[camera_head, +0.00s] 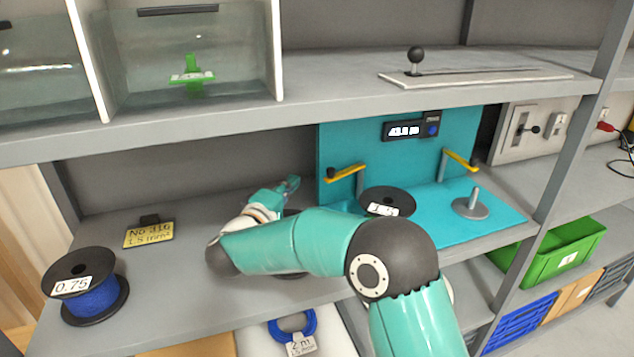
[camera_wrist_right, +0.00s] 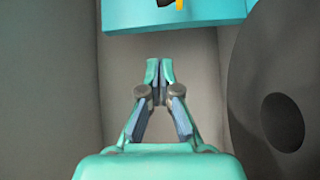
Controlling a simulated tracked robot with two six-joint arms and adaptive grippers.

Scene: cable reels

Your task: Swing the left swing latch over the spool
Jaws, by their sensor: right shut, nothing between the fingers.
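The left swing latch (camera_head: 345,172) is a yellow arm on a grey post, at the left of the teal stand; it points left, away from the spool. The black spool (camera_head: 378,194) with a white label stands on the teal base, partly hidden by my right arm. My right gripper (camera_head: 290,184) is shut and empty, left of the left latch and apart from it. In the wrist view its fingertips (camera_wrist_right: 160,68) meet below a teal edge (camera_wrist_right: 165,18) with a bit of yellow (camera_wrist_right: 180,4), probably the latch. My left gripper is not in view.
A second yellow latch (camera_head: 460,158) and a grey peg (camera_head: 472,204) are on the stand's right. A dark disc (camera_wrist_right: 285,80) fills the wrist view's right side. A blue reel (camera_head: 95,298) stands at the shelf's left. The upper shelf (camera_head: 200,125) overhangs the gripper.

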